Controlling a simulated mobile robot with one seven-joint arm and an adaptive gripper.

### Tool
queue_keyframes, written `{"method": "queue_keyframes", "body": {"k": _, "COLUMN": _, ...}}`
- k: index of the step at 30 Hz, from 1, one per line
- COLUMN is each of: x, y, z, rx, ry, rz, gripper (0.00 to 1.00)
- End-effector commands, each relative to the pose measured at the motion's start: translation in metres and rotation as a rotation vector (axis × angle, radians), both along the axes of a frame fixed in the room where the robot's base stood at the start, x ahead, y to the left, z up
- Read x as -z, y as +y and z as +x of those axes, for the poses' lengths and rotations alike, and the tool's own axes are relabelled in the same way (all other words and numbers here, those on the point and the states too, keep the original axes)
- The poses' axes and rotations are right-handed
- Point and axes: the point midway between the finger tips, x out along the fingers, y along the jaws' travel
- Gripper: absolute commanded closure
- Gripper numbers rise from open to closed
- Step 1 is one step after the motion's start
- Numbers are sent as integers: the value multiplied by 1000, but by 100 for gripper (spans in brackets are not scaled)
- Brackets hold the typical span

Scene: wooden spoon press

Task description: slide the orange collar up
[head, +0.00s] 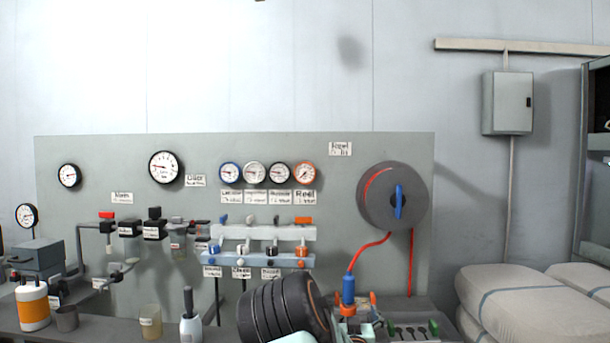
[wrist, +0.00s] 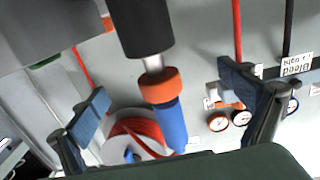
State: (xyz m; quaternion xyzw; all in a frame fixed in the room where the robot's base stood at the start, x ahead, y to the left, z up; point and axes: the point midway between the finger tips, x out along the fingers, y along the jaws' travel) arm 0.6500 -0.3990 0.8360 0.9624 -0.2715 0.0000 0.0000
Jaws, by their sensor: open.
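In the wrist view the orange collar (wrist: 160,85) is a short ring on a tilted fitting. A bright metal neck and a black cylinder (wrist: 143,28) are above it in the picture, and a blue sleeve (wrist: 170,126) is below it. My gripper (wrist: 166,98) is open, with one finger on each side of the collar and clear gaps to it in the picture. Whether the collar lies at fingertip depth I cannot tell.
A grey hose reel (head: 393,197) is on the panel (head: 330,190), with its red hose (head: 370,247) running down. Gauges (head: 254,173) and a valve manifold (head: 262,257) are to its left. Cups and bottles stand on the bench at left. Pale sacks (head: 515,308) lie at right.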

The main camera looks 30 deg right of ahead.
Motion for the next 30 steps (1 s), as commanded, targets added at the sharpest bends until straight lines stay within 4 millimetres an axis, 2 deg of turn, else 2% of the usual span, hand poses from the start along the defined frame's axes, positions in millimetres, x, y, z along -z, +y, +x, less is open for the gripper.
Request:
{"method": "queue_keyframes", "body": {"k": 8, "x": 0, "y": 3, "z": -5, "rx": 0, "ry": -1, "rz": 0, "gripper": 4}}
{"method": "queue_keyframes", "body": {"k": 30, "x": 1, "y": 34, "z": -55, "rx": 0, "ry": -1, "rz": 1, "gripper": 4}}
